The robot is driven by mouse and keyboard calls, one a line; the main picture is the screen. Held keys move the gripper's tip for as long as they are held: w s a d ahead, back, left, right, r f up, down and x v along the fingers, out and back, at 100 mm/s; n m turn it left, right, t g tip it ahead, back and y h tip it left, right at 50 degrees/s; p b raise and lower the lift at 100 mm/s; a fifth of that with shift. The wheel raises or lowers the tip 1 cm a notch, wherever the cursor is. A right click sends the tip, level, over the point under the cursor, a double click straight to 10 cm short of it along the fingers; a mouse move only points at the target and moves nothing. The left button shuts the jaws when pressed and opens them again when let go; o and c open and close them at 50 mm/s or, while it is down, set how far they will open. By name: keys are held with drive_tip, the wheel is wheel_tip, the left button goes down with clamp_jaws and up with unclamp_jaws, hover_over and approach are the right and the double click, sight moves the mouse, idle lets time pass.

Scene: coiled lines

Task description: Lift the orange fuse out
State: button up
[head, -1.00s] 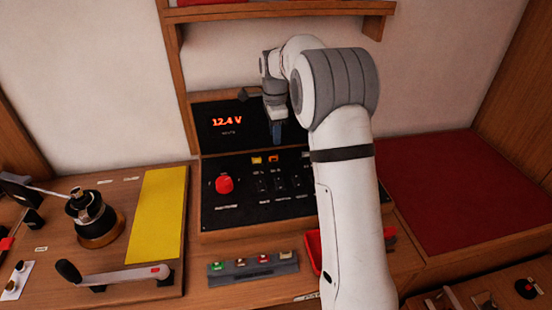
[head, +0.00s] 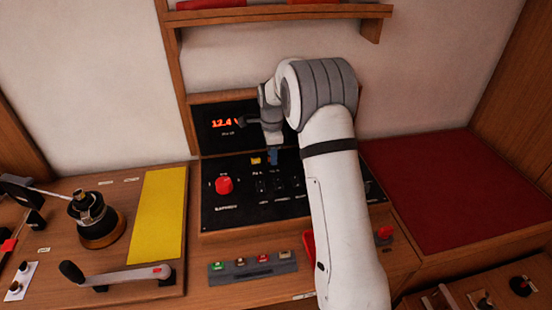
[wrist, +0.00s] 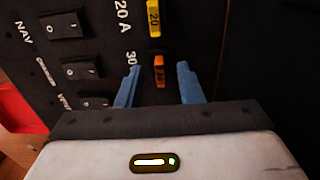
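The orange fuse (wrist: 159,71) sits upright in the black panel (head: 225,212) beside the "30" label. In the wrist view it shows between the two blue fingers of my gripper (wrist: 158,84), with a gap on either side. My gripper is open and empty, its fingertips close to the panel face. In the head view my gripper (head: 273,157) covers the orange fuse. The yellow fuse (wrist: 154,18) is in the panel beside the "20 A" label; it also shows in the head view (head: 256,161).
The panel has a red knob (head: 224,185) and several rocker switches (wrist: 73,71). A grey rack (head: 252,269) with small coloured pieces lies in front of it. A red tray (head: 308,250) is partly hidden by my arm. A shelf (head: 280,12) hangs above.

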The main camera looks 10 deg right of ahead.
clamp_jaws()
drive_tip(key=shift+r, duration=0.1)
idle(0.4)
drive_tip(key=shift+r+b, duration=0.3)
drive_tip(key=shift+r, duration=0.35)
drive_tip(key=shift+s+r+b, duration=0.25)
drive_tip(key=shift+r+b, duration=0.15)
drive_tip(key=shift+r, duration=0.6)
drive_tip(key=s+b, duration=0.4)
drive_tip(key=s, duration=1.3)
drive_tip(key=shift+s+r, duration=0.2)
drive_tip(key=shift+r+p, duration=0.5)
drive_tip(key=shift+r, duration=0.1)
